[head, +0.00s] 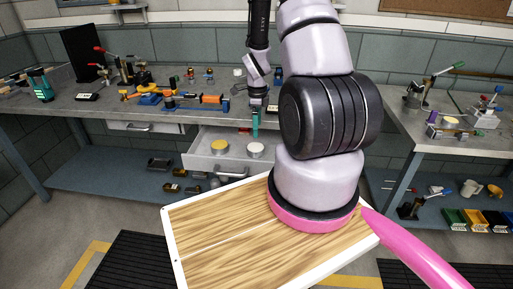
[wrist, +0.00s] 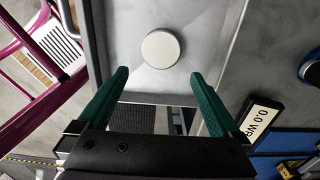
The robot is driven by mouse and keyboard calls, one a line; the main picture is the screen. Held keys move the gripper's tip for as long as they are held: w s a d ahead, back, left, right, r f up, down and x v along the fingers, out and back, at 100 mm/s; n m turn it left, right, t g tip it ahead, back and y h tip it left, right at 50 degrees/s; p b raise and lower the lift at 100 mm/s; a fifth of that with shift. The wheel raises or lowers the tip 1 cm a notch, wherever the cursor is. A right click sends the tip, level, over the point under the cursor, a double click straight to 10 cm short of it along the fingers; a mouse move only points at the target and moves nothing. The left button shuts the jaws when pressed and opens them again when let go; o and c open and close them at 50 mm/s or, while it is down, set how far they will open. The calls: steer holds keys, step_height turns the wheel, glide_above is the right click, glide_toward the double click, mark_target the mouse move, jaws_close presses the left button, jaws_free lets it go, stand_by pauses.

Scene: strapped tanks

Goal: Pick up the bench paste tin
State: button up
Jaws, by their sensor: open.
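Two round tins sit in the open grey drawer (head: 203,161): one with a yellow top (head: 219,146) on the left and one with a pale top (head: 255,149) on the right. No readable label shows which is the bench paste tin. My gripper (head: 255,122) is above the drawer, near the pale-topped tin. In the wrist view a pale round tin (wrist: 160,48) lies ahead of and between the open green fingers of my gripper (wrist: 160,76), not between their tips. The fingers hold nothing. The yellow-topped tin is not seen in the wrist view.
The bench top (head: 92,104) above the drawer carries clamps, tools and a small display box (wrist: 262,117). The drawer's walls stand around the tins. A lower shelf (head: 100,178) holds dark bins. A second bench (head: 425,135) stands at the right.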

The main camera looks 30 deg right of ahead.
glide_above(256, 147)
steer(key=f, duration=0.4)
steer(key=shift+s+d+f, duration=0.1)
steer(key=shift+s+d, duration=0.05)
steer(key=shift+s, duration=0.05)
steer(key=shift+w+a+f, duration=0.1)
steer(key=shift+w+f, duration=0.05)
steer(key=shift+f, duration=1.35)
steer(key=shift+w+a+f, duration=0.1)
steer(key=shift+w+f, duration=0.05)
steer(key=shift+f, duration=1.3)
steer(key=c, duration=1.4)
steer(key=shift+c, duration=0.2)
steer(key=shift+r, duration=0.15)
